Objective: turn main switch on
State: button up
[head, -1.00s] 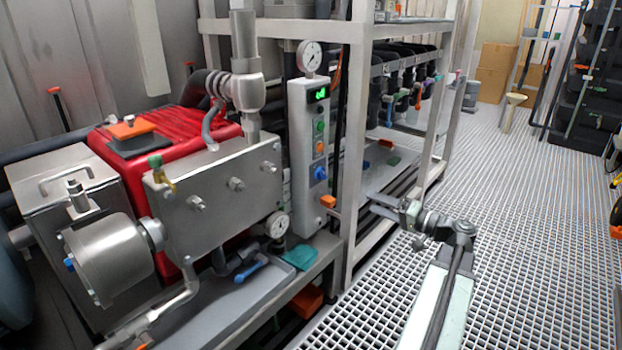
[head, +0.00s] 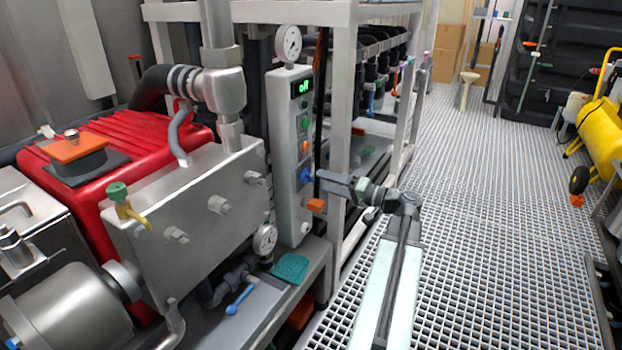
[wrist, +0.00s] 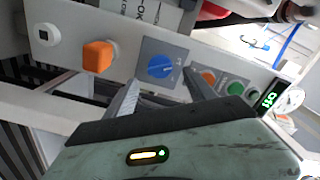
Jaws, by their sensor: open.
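The main switch is a blue rotary knob (head: 305,174) on a grey control panel (head: 284,150) at centre left in the head view. In the wrist view the knob (wrist: 161,67) sits on a dark blue-grey plate, with a small white mark on its right side. My gripper (head: 322,182) is open and empty, close in front of the panel. In the wrist view its fingers (wrist: 160,82) point toward the knob, one to each side of it in the picture. I cannot see contact.
Orange (head: 304,147) and green (head: 304,123) buttons sit above the knob. An orange block-shaped part (head: 316,205) sticks out below it. A white rack post (head: 340,130) stands right behind my gripper. The grating floor (head: 470,230) on the right is clear.

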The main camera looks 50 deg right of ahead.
aim_at(312, 177)
jog(key=x, duration=0.4)
jog(key=shift+w+a, duration=0.15)
jog(key=shift+w, duration=0.2)
jog(key=shift+c, duration=0.3)
